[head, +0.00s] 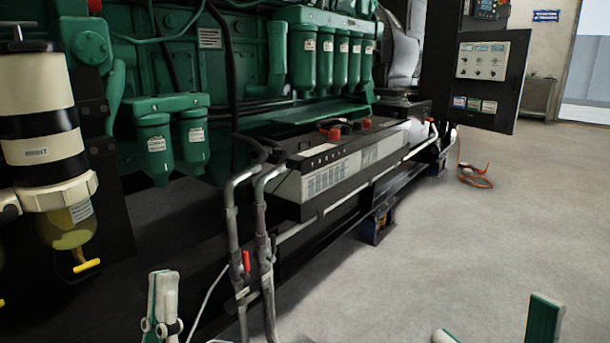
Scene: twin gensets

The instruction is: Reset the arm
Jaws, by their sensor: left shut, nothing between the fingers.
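My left gripper (163,300) shows at the bottom left of the head view, its pale and green fingers pointing up and close together. It is shut and empty, in front of the genset's lower frame. My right gripper (496,316) is at the bottom right over the floor. Its two green and white fingertips stand wide apart with nothing seen between them, so it is open. Most of it and both arms are cut off by the lower edge.
The green genset engine (245,60) fills the upper left. Metal pipes (233,225) with a red valve handle rise in front of it. A battery box (345,160) sits on the frame. An open control panel door (490,80) stands behind. The grey floor (500,220) at right is mostly clear.

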